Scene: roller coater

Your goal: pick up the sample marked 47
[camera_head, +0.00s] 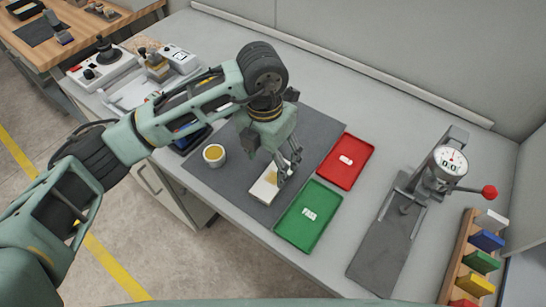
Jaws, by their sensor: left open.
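A pale, flat rectangular sample (262,191) with a tan patch lies on the dark grey mat (236,190), left of the green tray. No number on it can be read from here. My left gripper (285,178) points down at the sample's right end, its fingers open and close above or beside it. I cannot tell whether they touch it. The fingers hide part of the sample. My right gripper is not in view.
A cup of yellowish liquid (214,154) stands on the mat. A green tray (291,237) and a red tray (334,174) hold white labels. A gauge stand (381,249) and a rack of coloured blocks (459,262) are at right. Equipment (103,68) stands at the left.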

